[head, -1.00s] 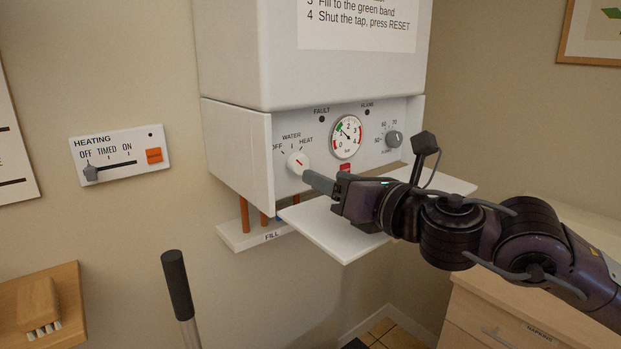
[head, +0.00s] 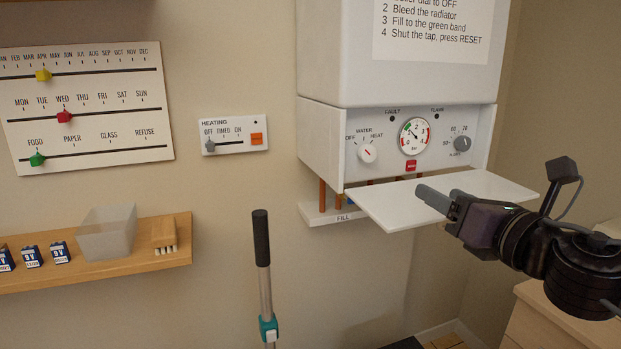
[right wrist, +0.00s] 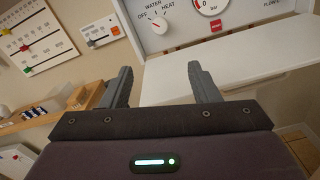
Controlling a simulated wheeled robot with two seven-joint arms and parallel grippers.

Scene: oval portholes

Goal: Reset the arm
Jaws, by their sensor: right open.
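My right gripper (head: 440,198) is open and empty, just in front of the white fold-down flap (head: 470,195) under the boiler panel. In the right wrist view its two fingers (right wrist: 160,85) stand apart with nothing between them. The boiler dial (head: 367,153) shows clear of the gripper, its red mark tilted up-left between the OFF and HEAT labels. The dial is also in the right wrist view (right wrist: 158,24). My left gripper is out of view.
The boiler (head: 410,50) carries a gauge (head: 414,136), a red button (head: 411,166) and a second knob (head: 462,144). A heating slider panel (head: 233,135) is on the wall. A shelf (head: 120,263) holds a bin (head: 107,231), a brush (head: 164,236) and boxes. An upright black-handled pole (head: 261,240) stands below.

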